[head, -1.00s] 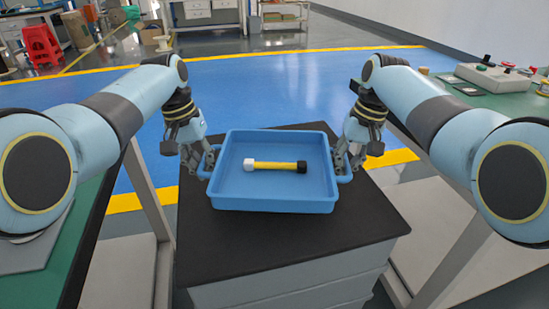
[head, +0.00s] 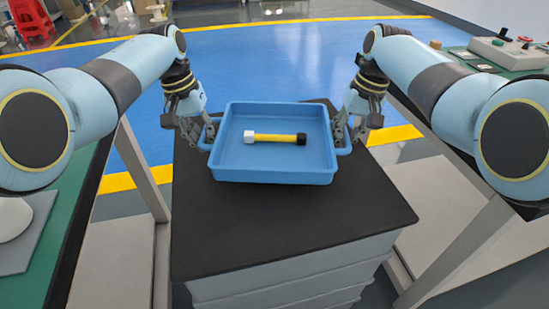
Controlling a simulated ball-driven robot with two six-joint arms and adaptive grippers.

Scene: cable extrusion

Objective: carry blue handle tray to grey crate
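The blue handle tray (head: 274,176) is level and holds a yellow bar (head: 275,138) with one white and one black end. My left gripper (head: 208,138) is shut on the tray's left handle, and my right gripper (head: 345,138) is shut on its right handle. The fingers partly hide both handles. The tray is over the black top (head: 290,225) of the grey crate (head: 290,285), towards its far part. I cannot tell whether it touches that top.
A green-topped table (head: 65,235) is at the left, and another (head: 500,57) with a control box (head: 507,50) is at the right. Bare black top shows in front of the tray. Open blue floor (head: 275,60) lies behind.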

